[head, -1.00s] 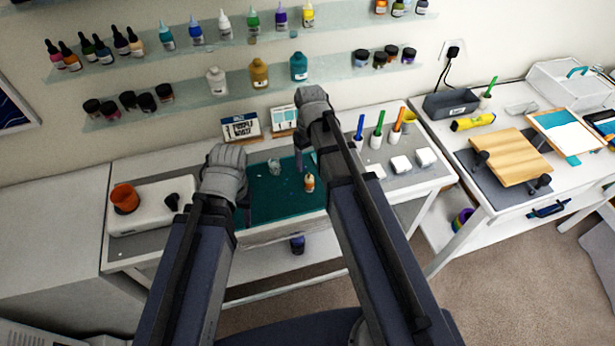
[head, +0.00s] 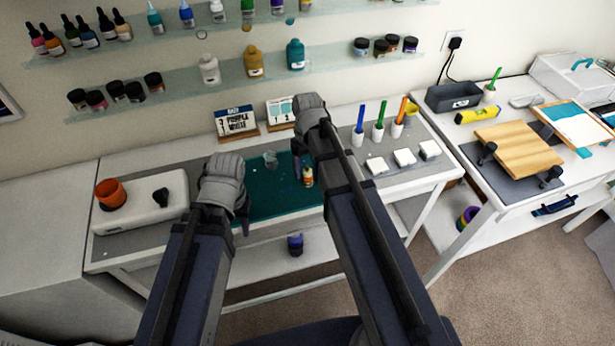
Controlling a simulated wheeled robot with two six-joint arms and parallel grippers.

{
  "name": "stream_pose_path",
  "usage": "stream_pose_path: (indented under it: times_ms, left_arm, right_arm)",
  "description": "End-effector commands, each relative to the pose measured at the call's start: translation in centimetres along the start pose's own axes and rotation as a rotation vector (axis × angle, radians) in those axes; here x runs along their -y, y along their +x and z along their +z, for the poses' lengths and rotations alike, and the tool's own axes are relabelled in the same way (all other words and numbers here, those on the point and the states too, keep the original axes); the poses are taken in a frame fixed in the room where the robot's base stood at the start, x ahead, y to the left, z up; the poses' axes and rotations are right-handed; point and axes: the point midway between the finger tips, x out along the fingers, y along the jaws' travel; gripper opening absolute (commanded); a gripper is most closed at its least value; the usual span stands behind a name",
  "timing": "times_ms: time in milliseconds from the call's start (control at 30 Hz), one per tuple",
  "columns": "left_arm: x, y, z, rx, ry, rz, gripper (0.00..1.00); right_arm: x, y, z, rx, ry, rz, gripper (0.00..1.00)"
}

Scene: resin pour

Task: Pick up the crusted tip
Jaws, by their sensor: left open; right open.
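A small bottle with a white body and orange top (head: 308,177) stands on the teal mat (head: 275,200). I cannot make out a separate crusted tip at this size. A small clear cup (head: 270,160) stands behind it on the mat. My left gripper (head: 243,218) is open over the left edge of the mat, left of the bottle; its fingers are mostly hidden. My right gripper (head: 298,163) is open above the back of the mat, close behind and left of the bottle. Neither gripper visibly holds anything.
A white box (head: 135,212) with an orange cup (head: 111,193) stands on the left. Two small signs (head: 236,122) stand at the back. Colored pens in holders (head: 378,133) and white blocks (head: 405,157) are right of my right arm. Bottle shelves (head: 185,80) hang above.

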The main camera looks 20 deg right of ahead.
Motion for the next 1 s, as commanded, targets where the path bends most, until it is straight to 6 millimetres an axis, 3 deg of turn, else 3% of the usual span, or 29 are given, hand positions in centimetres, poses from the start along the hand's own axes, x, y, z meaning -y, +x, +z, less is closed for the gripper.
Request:
stream_pose_path:
  times_ms: [200, 800, 1000]
  left_arm:
    - [0.01, -0.09, 0.0, 0.0, 0.0, 0.0, 0.5]
    - [0.01, -0.09, 0.0, 0.0, 0.0, 0.0, 0.5]
    - [0.01, -0.09, 0.0, 0.0, 0.0, 0.0, 0.5]
  right_arm:
    - [0.01, -0.09, 0.01, 0.0, 0.0, 0.0, 0.68]
    - [0.01, -0.09, 0.0, 0.0, 0.0, 0.0, 0.0]
    - [0.01, -0.09, 0.01, 0.0, 0.0, 0.0, 0.0]
